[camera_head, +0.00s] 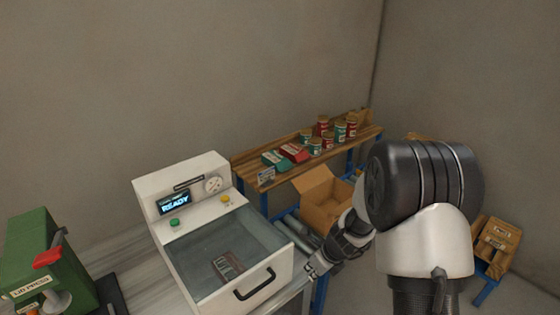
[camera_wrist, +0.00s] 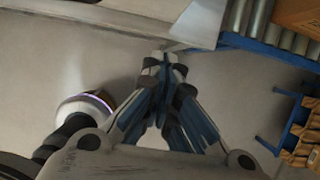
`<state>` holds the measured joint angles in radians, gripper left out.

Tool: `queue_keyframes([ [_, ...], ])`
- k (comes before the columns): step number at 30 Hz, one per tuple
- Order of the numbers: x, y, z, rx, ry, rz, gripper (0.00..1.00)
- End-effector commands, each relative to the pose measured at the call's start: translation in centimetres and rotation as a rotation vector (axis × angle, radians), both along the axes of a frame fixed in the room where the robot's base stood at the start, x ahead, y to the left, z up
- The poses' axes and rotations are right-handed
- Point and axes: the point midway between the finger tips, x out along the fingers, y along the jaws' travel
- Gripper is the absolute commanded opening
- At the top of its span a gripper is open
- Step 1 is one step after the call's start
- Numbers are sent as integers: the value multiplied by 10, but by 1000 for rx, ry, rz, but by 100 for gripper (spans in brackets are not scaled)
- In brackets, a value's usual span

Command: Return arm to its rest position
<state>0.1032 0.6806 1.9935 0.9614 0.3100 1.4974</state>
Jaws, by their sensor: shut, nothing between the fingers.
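My gripper (camera_head: 313,270) is at the end of my arm, at the right front corner of the white machine in the head view. I cannot tell whether it touches the machine. In the wrist view my gripper (camera_wrist: 165,62) points away from the camera, with its fingertips together and nothing between them. Part of my arm, black and white, fills the right of the head view and hides what is behind it.
The white machine (camera_head: 190,180) shows "READY" and has a clear lid with a black handle (camera_head: 254,284). An open cardboard box (camera_head: 318,190) stands on a blue-framed roller conveyor (camera_wrist: 262,50). A wooden shelf (camera_head: 248,170) holds cans and packets. A green press (camera_head: 40,260) stands left.

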Motion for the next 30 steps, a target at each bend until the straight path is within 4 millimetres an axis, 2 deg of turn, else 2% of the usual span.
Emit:
queue_keyframes([
  [2, 0, 3, 9, -8, -18, 44, 0],
  [4, -3, 7, 27, -27, -53, 134, 0],
  [8, -21, 21, 77, -102, -152, 427, 0],
  [12, -60, 33, 129, -226, -262, 807, 0],
  [14, -80, 36, 147, -287, -302, 968, 0],
  [18, -133, 37, 178, -445, -376, 1333, 0],
  [24, -213, 23, 198, -696, -412, 1825, 0],
  [27, -246, 11, 198, -810, -394, 2030, 0],
  [30, -271, 1, 196, -892, -363, 2185, 0],
])
